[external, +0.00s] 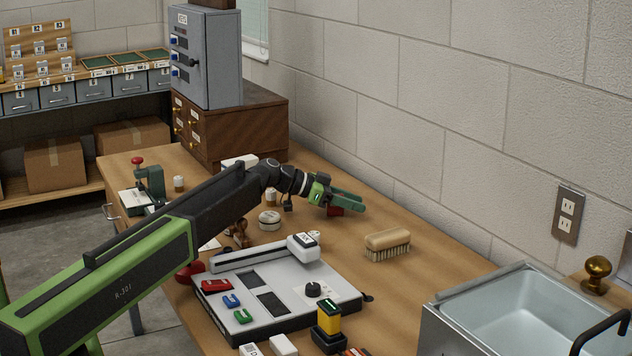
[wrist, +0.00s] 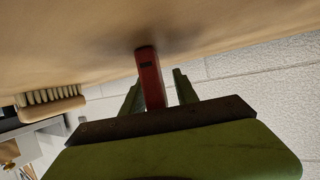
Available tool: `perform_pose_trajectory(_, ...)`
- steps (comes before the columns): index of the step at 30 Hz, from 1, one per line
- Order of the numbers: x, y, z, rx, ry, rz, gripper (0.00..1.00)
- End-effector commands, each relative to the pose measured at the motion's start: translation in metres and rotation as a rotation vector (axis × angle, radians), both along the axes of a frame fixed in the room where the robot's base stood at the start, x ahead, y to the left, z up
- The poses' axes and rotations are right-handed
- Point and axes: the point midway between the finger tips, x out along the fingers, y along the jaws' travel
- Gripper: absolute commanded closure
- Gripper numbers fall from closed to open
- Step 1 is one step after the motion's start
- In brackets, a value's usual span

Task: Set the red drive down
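The red drive (wrist: 150,75) is a narrow red block with a small dark mark near its far end. In the wrist view it lies between the two green fingers of my gripper (wrist: 156,90). A gap shows between the drive and the right finger; the left finger is close beside it, and contact there is unclear. Its far end meets a shadowed patch of the tabletop. In the external view my gripper (external: 347,199) is low over the wooden table, and a bit of the red drive (external: 335,211) shows beneath the fingers, at the table surface.
A wooden brush (external: 388,241) lies to the right of my gripper. A grey-white device (external: 330,288) with red, blue and green pieces sits nearer the front. A metal sink (external: 500,310) is front right. The wall runs behind; bare table (external: 350,224) surrounds the drive.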

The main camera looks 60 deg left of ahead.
Motion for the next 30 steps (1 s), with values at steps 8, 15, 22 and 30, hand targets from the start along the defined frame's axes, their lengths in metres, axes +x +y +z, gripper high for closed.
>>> perform_pose_trajectory(8,-0.015,0.006,0.013,0.000,0.000,0.002,0.64)
perform_pose_trajectory(15,-0.067,0.026,0.038,-0.001,0.000,0.003,0.64)
perform_pose_trajectory(22,-0.098,0.040,0.049,0.000,0.000,0.001,0.64)
perform_pose_trajectory(30,-0.103,0.043,0.049,0.000,0.000,0.000,0.64)
